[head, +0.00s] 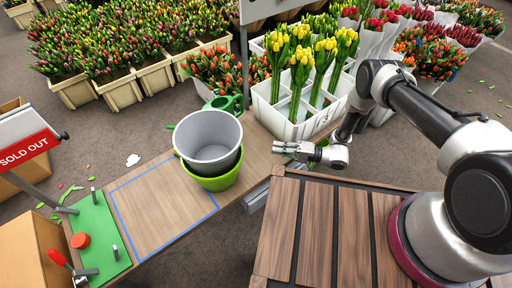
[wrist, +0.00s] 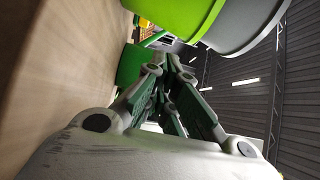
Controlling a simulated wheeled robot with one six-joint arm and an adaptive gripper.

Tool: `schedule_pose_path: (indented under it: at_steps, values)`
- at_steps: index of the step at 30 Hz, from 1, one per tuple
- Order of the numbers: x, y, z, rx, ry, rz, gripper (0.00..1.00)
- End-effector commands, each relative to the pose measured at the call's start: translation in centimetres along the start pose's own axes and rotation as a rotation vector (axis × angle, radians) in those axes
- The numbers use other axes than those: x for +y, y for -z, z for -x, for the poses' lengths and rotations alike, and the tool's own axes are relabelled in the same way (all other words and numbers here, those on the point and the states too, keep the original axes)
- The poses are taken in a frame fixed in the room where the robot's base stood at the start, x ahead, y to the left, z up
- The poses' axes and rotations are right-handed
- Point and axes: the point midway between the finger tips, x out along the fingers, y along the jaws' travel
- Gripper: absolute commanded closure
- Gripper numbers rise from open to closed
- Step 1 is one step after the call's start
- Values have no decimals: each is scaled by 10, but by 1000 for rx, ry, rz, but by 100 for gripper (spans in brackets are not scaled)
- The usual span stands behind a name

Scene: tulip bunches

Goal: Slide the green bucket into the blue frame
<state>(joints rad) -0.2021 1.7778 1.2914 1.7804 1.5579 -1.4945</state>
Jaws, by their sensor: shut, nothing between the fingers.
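The green bucket (head: 216,181) stands upright on the wooden table, with a grey bucket (head: 212,158) nested inside it. The blue frame (head: 127,238) is an outline on the table to the left. The green bucket hides part of its right side; I cannot tell how far it overlaps the outline. My gripper (head: 278,149) is shut and empty, right of the bucket and apart from it. In the wrist view, the green bucket (wrist: 178,14) and the grey bucket (wrist: 245,22) show at the top, beyond my gripper's fingers (wrist: 167,68).
A green watering can (head: 228,104) stands behind the buckets. A white crate (head: 292,130) of yellow tulips is behind my gripper. A green board (head: 97,240) with a red knob and lever lies at the left end. The table inside the outline is bare.

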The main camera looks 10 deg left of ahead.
Motion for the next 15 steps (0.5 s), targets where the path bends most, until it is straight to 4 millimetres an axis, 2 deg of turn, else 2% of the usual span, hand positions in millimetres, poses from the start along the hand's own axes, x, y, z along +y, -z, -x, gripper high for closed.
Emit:
schedule_pose_path:
  at_steps: [5,15]
  values:
    - [0,-2,-20,-5,-1,9,100]
    - [0,-2,-91,-7,-1,8,100]
